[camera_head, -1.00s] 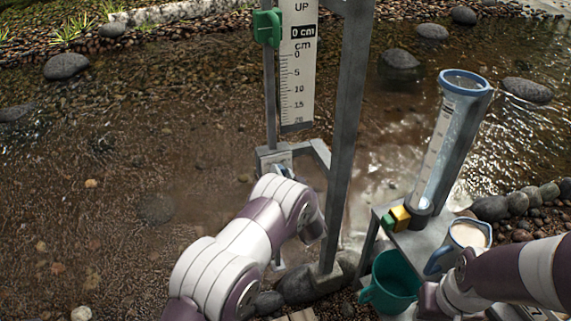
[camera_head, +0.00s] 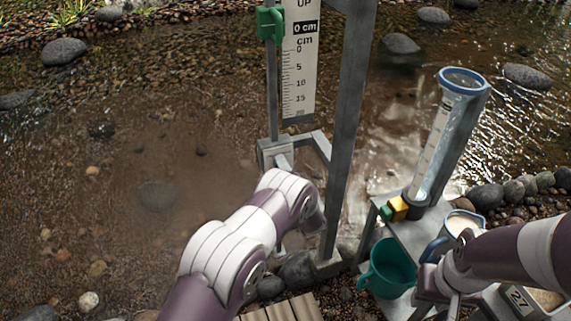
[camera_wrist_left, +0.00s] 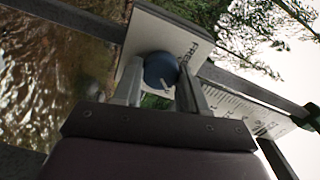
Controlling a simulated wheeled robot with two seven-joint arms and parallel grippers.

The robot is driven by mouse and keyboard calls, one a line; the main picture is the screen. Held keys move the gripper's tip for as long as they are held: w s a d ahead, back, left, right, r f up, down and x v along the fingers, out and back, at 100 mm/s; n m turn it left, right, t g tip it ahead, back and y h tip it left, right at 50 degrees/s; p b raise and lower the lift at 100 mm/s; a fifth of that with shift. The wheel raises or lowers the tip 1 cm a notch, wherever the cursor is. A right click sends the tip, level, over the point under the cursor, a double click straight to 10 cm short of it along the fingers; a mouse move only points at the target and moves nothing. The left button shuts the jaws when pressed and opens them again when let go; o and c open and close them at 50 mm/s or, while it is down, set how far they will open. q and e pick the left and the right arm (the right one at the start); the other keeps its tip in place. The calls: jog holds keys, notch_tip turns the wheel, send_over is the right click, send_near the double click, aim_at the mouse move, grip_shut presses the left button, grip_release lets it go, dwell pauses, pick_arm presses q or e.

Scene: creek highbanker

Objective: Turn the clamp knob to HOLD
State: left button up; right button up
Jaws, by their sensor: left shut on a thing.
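The clamp knob (camera_wrist_left: 160,68) is round and blue with a white pointer line, mounted on a pale plate (camera_wrist_left: 196,42) in the left wrist view. Part of a word starting "FRE" shows on the plate to the knob's right; no HOLD label is readable. My left gripper (camera_wrist_left: 160,84) is shut on the knob, one finger on each side. In the head view the grey clamp block (camera_head: 267,153) sits low on the gauge post, and my left arm hides most of the gripper. My right gripper (camera_head: 437,283) is at lower right beside the teal cup; its fingers are unclear.
A scale board (camera_head: 298,75) with a green slider (camera_head: 270,24) stands above the clamp block. A grey post (camera_head: 350,125) rises just right of my left arm. A clear tube (camera_head: 440,135), a teal cup (camera_head: 392,268) and a blue-rimmed jug (camera_head: 462,222) stand at right. Open water lies left.

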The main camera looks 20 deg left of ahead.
pick_arm(q)
jog(key=shift+w+d+r, duration=0.15)
jog(key=shift+w+r, duration=0.05)
jog(key=shift+r, duration=0.15)
pick_arm(e)
jog(key=shift+w+d+r, duration=0.1)
jog(key=shift+d+r, duration=0.05)
pick_arm(q)
jog(key=shift+m, duration=0.3)
jog(key=o, duration=0.8)
jog(key=shift+a+f, duration=0.1)
jog(key=shift+a, duration=0.1)
jog(key=shift+o, duration=1.3)
jog(key=shift+s+a+f, duration=0.15)
jog(key=shift+s, duration=0.1)
jog(key=p+v, duration=0.3)
jog(key=v, duration=1)
pick_arm(e)
jog(key=r, duration=0.2)
jog(key=shift+a+r, duration=0.3)
jog(key=shift+a, duration=0.1)
